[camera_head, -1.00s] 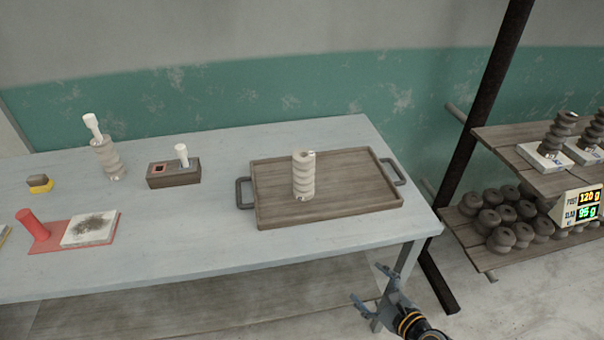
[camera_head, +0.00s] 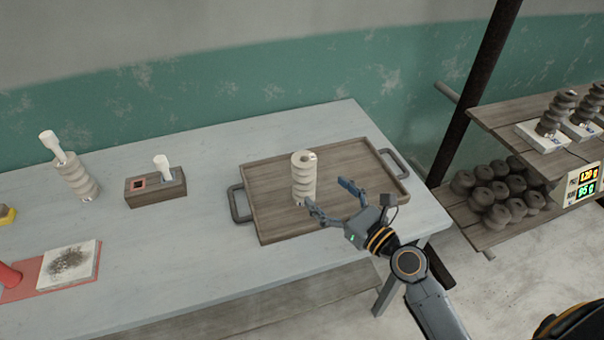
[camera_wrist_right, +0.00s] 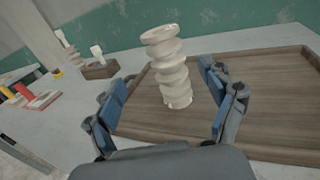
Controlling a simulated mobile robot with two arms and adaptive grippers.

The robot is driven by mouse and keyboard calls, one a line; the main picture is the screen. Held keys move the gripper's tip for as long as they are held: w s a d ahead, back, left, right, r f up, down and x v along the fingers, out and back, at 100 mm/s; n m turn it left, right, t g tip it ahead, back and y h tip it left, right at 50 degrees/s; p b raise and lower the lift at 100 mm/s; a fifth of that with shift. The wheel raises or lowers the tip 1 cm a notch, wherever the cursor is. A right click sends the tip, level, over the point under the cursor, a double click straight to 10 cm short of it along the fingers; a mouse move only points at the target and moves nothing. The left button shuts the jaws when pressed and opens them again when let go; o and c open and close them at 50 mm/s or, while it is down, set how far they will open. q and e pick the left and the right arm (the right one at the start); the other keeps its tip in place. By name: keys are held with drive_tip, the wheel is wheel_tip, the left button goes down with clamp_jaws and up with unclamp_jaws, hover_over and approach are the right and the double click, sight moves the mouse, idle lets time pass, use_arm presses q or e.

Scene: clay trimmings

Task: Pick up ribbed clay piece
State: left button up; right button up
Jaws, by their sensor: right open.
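The ribbed clay piece (camera_head: 303,176) is a pale, upright, stacked-ring cylinder standing on the wooden tray (camera_head: 270,222). My right gripper (camera_head: 325,195) is open and empty, in front of the piece and slightly to its right, with its fingers pointing toward it. In the right wrist view the ribbed piece (camera_wrist_right: 170,75) stands beyond the open blue-padded fingers (camera_wrist_right: 160,95), between their directions. No contact shows. My left gripper is not in view.
A second ribbed piece (camera_head: 76,181) with a white tool in it stands at the left. A small wooden block holder (camera_head: 150,194) is left of the tray. A red board (camera_head: 45,289) lies at front left. Shelves (camera_head: 520,125) with dark ribbed pieces stand at the right.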

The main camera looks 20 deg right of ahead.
sight(312, 176)
drive_tip(key=x, duration=0.4)
drive_tip(key=shift+w, duration=0.2)
drive_tip(key=x, duration=0.4)
drive_tip(key=shift+w+d+f+p, duration=0.1)
drive_tip(key=shift+w+d+p, duration=0.1)
drive_tip(key=shift+w+p, duration=0.2)
drive_tip(key=shift+w+a, duration=0.1)
drive_tip(key=shift+w, duration=0.15)
drive_tip(key=shift+c, duration=0.2)
drive_tip(key=c, duration=0.3)
clamp_jaws()
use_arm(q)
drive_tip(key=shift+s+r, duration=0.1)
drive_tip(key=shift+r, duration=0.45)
